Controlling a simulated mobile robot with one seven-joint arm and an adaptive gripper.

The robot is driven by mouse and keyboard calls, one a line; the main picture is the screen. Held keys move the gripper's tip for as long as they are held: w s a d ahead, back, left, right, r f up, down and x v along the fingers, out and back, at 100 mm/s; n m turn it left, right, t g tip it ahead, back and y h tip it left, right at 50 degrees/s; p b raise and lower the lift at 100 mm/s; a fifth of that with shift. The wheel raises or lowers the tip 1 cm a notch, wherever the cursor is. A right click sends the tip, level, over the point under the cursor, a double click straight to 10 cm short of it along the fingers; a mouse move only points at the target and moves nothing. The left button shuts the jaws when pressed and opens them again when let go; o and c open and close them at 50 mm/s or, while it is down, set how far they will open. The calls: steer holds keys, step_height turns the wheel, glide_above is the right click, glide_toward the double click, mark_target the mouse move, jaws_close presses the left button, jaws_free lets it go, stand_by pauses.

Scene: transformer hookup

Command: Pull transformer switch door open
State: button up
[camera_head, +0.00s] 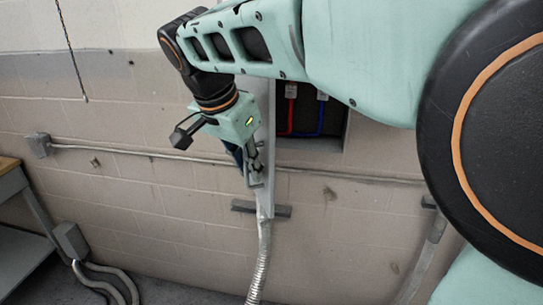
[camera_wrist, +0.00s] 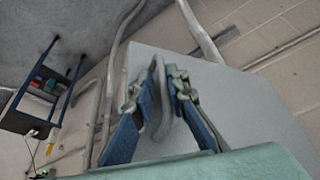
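The transformer switch door (camera_head: 267,190) is a pale grey panel, seen nearly edge-on in the head view. It stands swung out from the wall, with the dark box interior (camera_head: 331,118) showing to its right. In the wrist view the door's flat face (camera_wrist: 248,105) fills the middle right. A curved grey door handle (camera_wrist: 161,112) rises between my fingers. My gripper (camera_head: 254,176) is at the left side of the door. In the wrist view its blue-padded fingers (camera_wrist: 166,75) close in on both sides of the handle. My arm hides the box's upper part.
Red (camera_head: 290,108) and blue (camera_head: 321,117) cables hang inside the box. A flexible conduit (camera_head: 262,262) runs down below the door. A thin pipe (camera_head: 140,152) crosses the block wall. A workbench (camera_head: 12,190) stands at the far left. The wall at lower right is mostly bare.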

mark_target(270, 164)
steer(key=shift+n+y, duration=0.3)
steer(key=shift+n, duration=0.5)
steer(key=shift+w+d, duration=0.25)
steer(key=shift+d, duration=0.45)
steer(key=shift+w+d, duration=0.3)
steer(key=shift+d, duration=0.4)
steer(key=shift+w+d, duration=0.25)
steer(key=shift+d, duration=0.45)
